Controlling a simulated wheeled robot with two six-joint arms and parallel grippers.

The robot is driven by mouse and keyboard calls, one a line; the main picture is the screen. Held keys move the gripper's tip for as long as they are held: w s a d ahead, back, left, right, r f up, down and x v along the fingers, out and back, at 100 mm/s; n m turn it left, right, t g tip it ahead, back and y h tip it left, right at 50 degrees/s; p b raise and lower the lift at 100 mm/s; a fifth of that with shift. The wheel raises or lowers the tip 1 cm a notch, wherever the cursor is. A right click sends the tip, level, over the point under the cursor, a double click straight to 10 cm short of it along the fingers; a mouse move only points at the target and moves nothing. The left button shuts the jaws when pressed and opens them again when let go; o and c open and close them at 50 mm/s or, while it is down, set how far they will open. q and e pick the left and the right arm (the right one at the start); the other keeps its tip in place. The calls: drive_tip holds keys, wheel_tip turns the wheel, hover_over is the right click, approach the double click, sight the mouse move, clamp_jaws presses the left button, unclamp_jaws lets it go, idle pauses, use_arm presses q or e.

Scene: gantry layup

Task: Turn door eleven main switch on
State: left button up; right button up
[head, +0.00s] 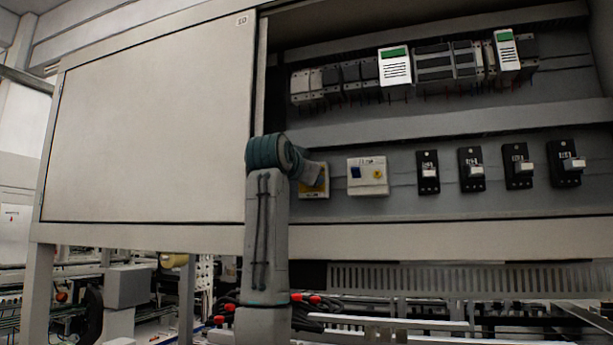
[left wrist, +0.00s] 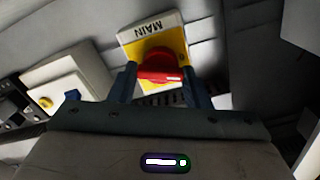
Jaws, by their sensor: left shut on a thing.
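The main switch is a yellow plate (left wrist: 138,47) marked MAIN with a red rotary handle (left wrist: 158,67), seen upside down in the left wrist view. My left gripper (left wrist: 161,76) is shut on the red handle, one dark finger at each end of it. The handle lies across the plate, roughly parallel to the MAIN lettering. In the head view the yellow plate (head: 314,194) shows in the open cabinet just right of my left arm, which hides the handle and the fingers. My right gripper is in neither view.
Right of the main switch is a pale box (head: 367,176) with a blue and a yellow control. Several black switches (head: 428,172) follow along that panel. A closed door (head: 150,130) marked 10 is at left. A row of modules (head: 395,66) runs above.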

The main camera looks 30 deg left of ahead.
use_arm(q)
drive_tip(key=shift+d+f+m+p, duration=0.15)
drive_tip(key=shift+m+p, duration=0.15)
drive_tip(key=shift+m, duration=2.95)
drive_tip(key=shift+f+m+p, duration=0.1)
drive_tip(key=shift+m+p, duration=0.2)
drive_tip(key=shift+m, duration=2.95)
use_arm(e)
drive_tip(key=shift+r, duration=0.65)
use_arm(q)
drive_tip(key=shift+w+f, duration=0.1)
drive_tip(key=shift+m, duration=0.3)
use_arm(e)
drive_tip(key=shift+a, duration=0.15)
use_arm(q)
drive_tip(key=o, duration=1)
drive_tip(key=shift+d, duration=0.1)
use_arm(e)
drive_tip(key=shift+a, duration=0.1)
